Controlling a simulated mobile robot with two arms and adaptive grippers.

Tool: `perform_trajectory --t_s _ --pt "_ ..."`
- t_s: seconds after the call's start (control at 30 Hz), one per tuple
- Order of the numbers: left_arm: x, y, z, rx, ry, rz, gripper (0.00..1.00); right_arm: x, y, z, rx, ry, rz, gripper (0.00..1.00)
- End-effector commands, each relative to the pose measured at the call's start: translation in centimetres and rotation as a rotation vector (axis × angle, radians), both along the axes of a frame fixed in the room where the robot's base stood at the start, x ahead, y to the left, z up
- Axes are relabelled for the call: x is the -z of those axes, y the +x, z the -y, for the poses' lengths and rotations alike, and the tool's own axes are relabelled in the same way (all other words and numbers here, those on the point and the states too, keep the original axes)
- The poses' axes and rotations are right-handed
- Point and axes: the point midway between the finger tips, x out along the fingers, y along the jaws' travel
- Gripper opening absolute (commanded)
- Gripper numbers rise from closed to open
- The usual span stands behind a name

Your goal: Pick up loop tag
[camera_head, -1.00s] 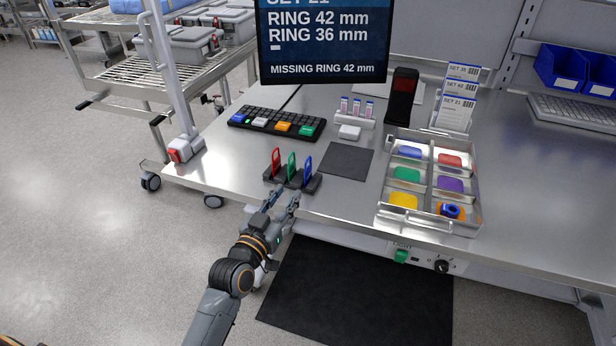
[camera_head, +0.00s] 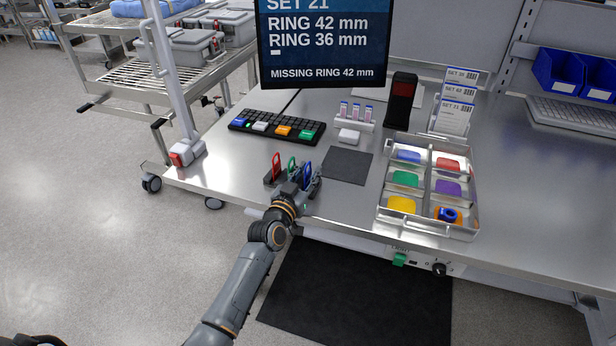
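Three loop tags stand upright in a dark rack (camera_head: 268,180) near the table's front edge: a red tag (camera_head: 276,166), a green tag (camera_head: 291,164) and a blue tag (camera_head: 307,173). My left gripper (camera_head: 306,180) is at the right end of the rack. Its fingers appear apart, one on each side of the blue tag, and contact cannot be made out. The gripper hides the lower part of the blue tag and part of the rack. My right gripper is not in view.
A dark square mat (camera_head: 347,165) lies right of the rack. A metal tray (camera_head: 385,216) with coloured pieces stands further right. A keyboard (camera_head: 262,124) with coloured keys and a small white holder (camera_head: 354,122) are behind. A screen (camera_head: 325,45) stands at the back.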

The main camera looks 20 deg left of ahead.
Motion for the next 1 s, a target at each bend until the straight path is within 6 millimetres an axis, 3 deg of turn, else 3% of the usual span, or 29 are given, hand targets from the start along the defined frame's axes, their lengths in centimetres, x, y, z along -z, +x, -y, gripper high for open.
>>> perform_trajectory --t_s 0.23,0.4,1.0 --pt "0.08 0.11 0.00 0.000 0.001 -0.001 0.32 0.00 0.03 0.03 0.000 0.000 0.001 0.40" --pt "0.07 0.09 0.00 0.000 0.001 -0.001 0.00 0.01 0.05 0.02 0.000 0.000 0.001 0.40" --pt "-0.88 0.09 0.01 0.000 0.001 -0.001 0.00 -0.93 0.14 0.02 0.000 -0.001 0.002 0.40"
